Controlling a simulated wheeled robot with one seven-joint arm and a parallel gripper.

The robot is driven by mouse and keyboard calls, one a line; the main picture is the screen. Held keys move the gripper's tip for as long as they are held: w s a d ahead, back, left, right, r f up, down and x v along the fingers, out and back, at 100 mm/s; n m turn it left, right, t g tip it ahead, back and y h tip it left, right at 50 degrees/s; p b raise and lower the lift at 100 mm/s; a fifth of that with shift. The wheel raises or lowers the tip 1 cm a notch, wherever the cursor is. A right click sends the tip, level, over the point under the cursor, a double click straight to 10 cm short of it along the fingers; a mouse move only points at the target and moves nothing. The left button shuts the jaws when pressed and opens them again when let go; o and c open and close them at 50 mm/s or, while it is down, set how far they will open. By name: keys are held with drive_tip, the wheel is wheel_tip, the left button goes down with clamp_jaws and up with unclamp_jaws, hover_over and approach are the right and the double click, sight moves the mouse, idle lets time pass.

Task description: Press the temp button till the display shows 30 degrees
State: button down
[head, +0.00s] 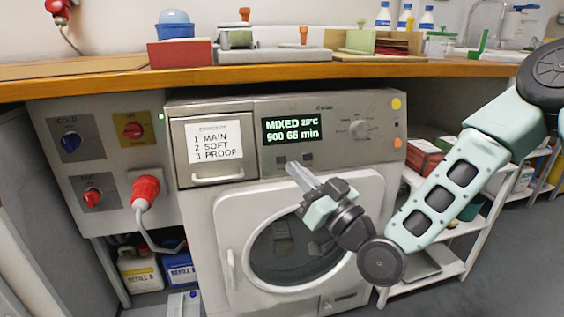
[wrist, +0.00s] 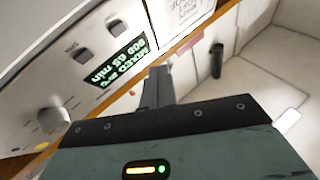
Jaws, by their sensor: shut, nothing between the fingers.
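The washing machine's lit display (head: 291,129) shows "MIXED", a small temperature that looks like 20°C, and "900 65 min"; it also shows tilted in the wrist view (wrist: 120,58). Two small square buttons sit below the display, a left one (head: 281,159) and a right one (head: 307,157). In the wrist view they are the upper button (wrist: 113,26) and the lower button (wrist: 82,55). Their labels are too small to read surely. My gripper (head: 291,168) is shut and empty, its fingertips just below the left button in the head picture. Contact cannot be told. The wrist view shows the fingers (wrist: 157,80) beside the display.
A round knob (head: 361,129) is right of the display. A labelled drawer (head: 215,151) is left of it. The door (head: 297,246) is below, partly behind my arm. A wooden counter (head: 350,72) overhangs the panel. A red plug (head: 145,188) and cable hang at left.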

drive_tip(key=w+a+f+b, duration=0.1)
drive_tip(key=w+f, duration=0.1)
drive_tip(key=w, duration=0.4)
drive_tip(key=shift+a, duration=0.4)
drive_tip(key=shift+w+f+b, duration=0.1)
drive_tip(key=shift+w+b, duration=0.1)
drive_tip(key=shift+b, duration=0.1)
idle(1.4)
drive_tip(key=shift+w+a, duration=0.15)
drive_tip(key=shift+w, duration=0.15)
drive_tip(key=shift+w+f, duration=0.15)
drive_tip(key=shift+w, duration=0.15)
idle(0.7)
drive_tip(key=shift+s, duration=0.1)
drive_tip(key=shift+s+r, duration=0.25)
drive_tip(key=shift+s, duration=0.35)
drive_tip(key=shift+s+d+r+p, duration=0.15)
drive_tip(key=shift+s+d+r, duration=0.1)
drive_tip(key=shift+s, duration=0.5)
drive_tip(key=shift+s+d+r+p, duration=0.15)
drive_tip(key=shift+s+d+r, duration=0.15)
drive_tip(key=shift+s, duration=0.5)
drive_tip(key=shift+s+d+r+p, duration=0.15)
drive_tip(key=shift+s+d+r, duration=0.1)
drive_tip(key=shift+s, duration=0.5)
drive_tip(key=shift+f, duration=0.1)
